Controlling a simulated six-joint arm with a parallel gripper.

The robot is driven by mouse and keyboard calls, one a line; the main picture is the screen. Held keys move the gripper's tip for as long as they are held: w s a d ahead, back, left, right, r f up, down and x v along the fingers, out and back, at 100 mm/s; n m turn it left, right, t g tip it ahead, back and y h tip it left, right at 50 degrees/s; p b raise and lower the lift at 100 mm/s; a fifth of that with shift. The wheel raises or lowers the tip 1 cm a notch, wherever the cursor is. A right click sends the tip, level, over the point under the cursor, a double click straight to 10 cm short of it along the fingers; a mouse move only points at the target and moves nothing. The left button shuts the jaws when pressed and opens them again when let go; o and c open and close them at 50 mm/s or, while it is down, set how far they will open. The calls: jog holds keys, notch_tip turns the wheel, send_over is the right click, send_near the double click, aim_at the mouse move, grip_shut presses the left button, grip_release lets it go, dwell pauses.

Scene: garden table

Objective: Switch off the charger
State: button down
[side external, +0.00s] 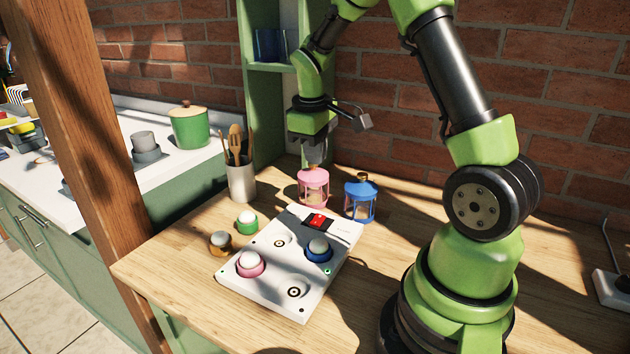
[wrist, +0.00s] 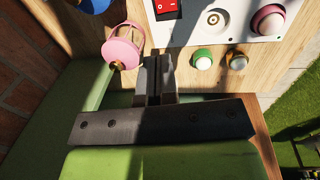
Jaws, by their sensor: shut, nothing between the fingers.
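The charger (side external: 272,297) is a white slab on the wooden table in the side view. Its red switch (side external: 318,220) sits in a black frame at the far end; it also shows in the wrist view (wrist: 165,6). Which way the rocker is tipped I cannot tell. A pink-based lamp (side external: 250,264) and a blue-based lamp (side external: 318,248) sit on the charger; two round sockets are empty. A small green light (side external: 328,271) shows near the blue one. My gripper (side external: 316,158) is shut and empty, above the table behind the switch, apart from it; its fingers show in the wrist view (wrist: 161,62).
A pink lantern (side external: 313,189) stands close below my gripper, with a blue lantern (side external: 360,198) to its right. A green-based lamp (side external: 247,222) and an orange-based lamp (side external: 220,242) stand left of the charger. A utensil pot (side external: 242,182) stands behind them.

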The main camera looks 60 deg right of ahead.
aim_at(316, 221)
jog(key=f, duration=0.4)
jog(key=d+f, duration=0.1)
jog(key=f, duration=0.9)
jog(key=shift+d, duration=0.25)
jog(key=shift+d+f, duration=0.1)
jog(key=shift+f, duration=0.2)
jog(key=shift+a+r, duration=0.15)
jog(key=shift+a, duration=0.7)
